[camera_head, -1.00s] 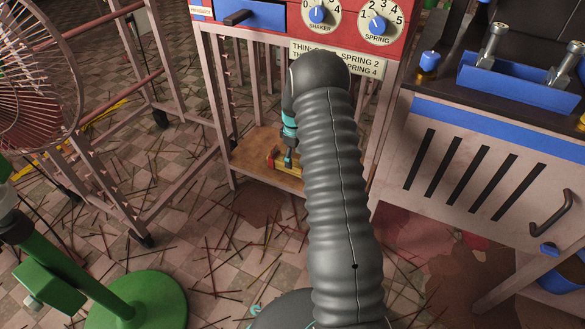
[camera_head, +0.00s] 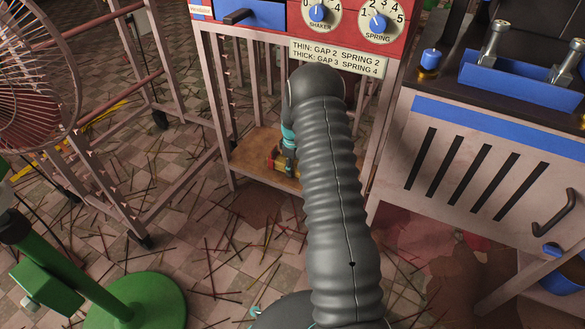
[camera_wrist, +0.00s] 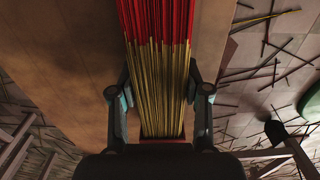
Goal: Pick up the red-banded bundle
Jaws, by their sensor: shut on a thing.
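The red-banded bundle (camera_wrist: 160,75) is a sheaf of thin tan sticks with red ends, running up the middle of the wrist view. A red strip shows across its near end. My gripper (camera_wrist: 160,95) has one finger on each side of the bundle and is shut on it. In the head view the bundle (camera_head: 276,158) shows as a small yellow and red patch on the brown lower shelf (camera_head: 250,160), partly hidden by my gripper (camera_head: 288,160) and arm. I cannot tell whether the bundle touches the shelf.
The shelf lies between the legs of a red-topped machine (camera_head: 335,57). A grey cabinet (camera_head: 470,170) stands at the right, a rack (camera_head: 150,190) and a green stand (camera_head: 140,300) at the left. Loose sticks (camera_head: 225,235) litter the tiled floor.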

